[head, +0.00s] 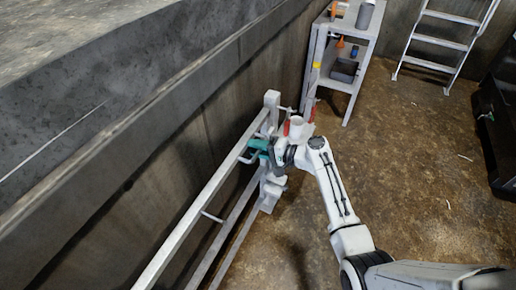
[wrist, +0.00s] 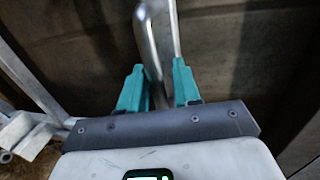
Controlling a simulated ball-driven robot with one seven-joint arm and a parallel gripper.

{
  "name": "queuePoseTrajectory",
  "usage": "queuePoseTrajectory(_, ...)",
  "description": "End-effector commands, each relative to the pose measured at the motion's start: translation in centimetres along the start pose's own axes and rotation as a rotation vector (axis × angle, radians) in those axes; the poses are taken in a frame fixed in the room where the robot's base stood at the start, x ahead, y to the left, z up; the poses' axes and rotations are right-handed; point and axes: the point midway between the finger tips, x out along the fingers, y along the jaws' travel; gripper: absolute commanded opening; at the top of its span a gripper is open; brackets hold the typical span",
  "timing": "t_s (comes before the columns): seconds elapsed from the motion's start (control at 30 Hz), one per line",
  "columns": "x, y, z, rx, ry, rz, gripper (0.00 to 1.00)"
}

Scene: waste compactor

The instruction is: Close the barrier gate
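The barrier gate (head: 196,208) is a light grey metal frame with long rails, running from the bottom of the head view up to a post (head: 271,100). It stands close along the dark wall. My gripper (head: 257,147) is at the upper end of the gate, by the post. In the wrist view, its teal fingers (wrist: 159,82) are apart, one on each side of a curved metal bar (wrist: 147,35). The bar passes between them, with a visible gap at the right finger. Contact at the left finger cannot be told. The gate's latch area is partly hidden by my arm.
A grey shelf unit (head: 338,75) with bottles and small items stands beyond the post. A white step ladder (head: 440,38) and a black cabinet (head: 497,120) are at the right. The brown floor (head: 420,160) right of the gate is mostly clear.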

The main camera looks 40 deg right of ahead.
Motion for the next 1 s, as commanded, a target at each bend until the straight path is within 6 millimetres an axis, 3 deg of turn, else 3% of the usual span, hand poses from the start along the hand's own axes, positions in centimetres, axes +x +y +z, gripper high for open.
queuePoseTrajectory(0.53, -0.9, 0.0, -0.1, 0.001, 0.002, -0.002, 0.35)
queuePoseTrajectory(1.0, -9.1, -0.1, -0.1, -0.001, 0.003, -0.002, 0.35)
